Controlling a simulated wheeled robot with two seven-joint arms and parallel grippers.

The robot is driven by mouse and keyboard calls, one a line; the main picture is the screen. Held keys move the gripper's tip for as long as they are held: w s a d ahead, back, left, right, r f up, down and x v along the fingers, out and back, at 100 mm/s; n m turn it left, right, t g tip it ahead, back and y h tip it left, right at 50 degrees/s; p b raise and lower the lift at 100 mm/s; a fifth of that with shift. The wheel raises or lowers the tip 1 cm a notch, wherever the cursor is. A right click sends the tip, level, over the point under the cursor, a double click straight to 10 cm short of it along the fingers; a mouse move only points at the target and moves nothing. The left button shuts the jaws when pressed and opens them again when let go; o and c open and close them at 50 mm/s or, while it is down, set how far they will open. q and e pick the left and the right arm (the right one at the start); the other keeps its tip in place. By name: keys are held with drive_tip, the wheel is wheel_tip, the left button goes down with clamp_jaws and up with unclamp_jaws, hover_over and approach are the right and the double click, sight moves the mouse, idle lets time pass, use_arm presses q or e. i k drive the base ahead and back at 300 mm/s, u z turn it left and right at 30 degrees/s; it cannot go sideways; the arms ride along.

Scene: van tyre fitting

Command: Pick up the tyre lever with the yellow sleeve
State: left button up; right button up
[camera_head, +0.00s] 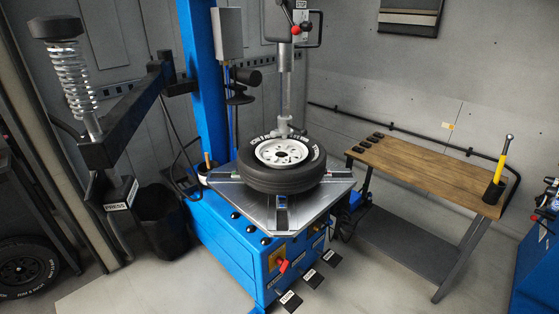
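The tyre lever with the yellow sleeve (503,160) stands nearly upright, leaning slightly right, in a small black holder (494,191) at the right end of the wooden bench. Its yellow sleeve and dark rounded top show above the holder; its lower end is hidden inside. Neither of my grippers shows in the head view.
A blue tyre changer (232,235) stands in the middle, with a tyre on a white rim (283,164) on its turntable. The wooden bench (430,170) is mostly bare, with small black items at its far left end. A blue unit (535,265) stands at the right edge. Floor shows before the bench.

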sight(509, 137)
drive_tip(key=z, duration=1.75)
drive_tip(key=i, duration=0.95)
drive_tip(key=u, duration=0.85)
drive_tip(key=i, duration=0.6)
drive_tip(key=u, duration=0.65)
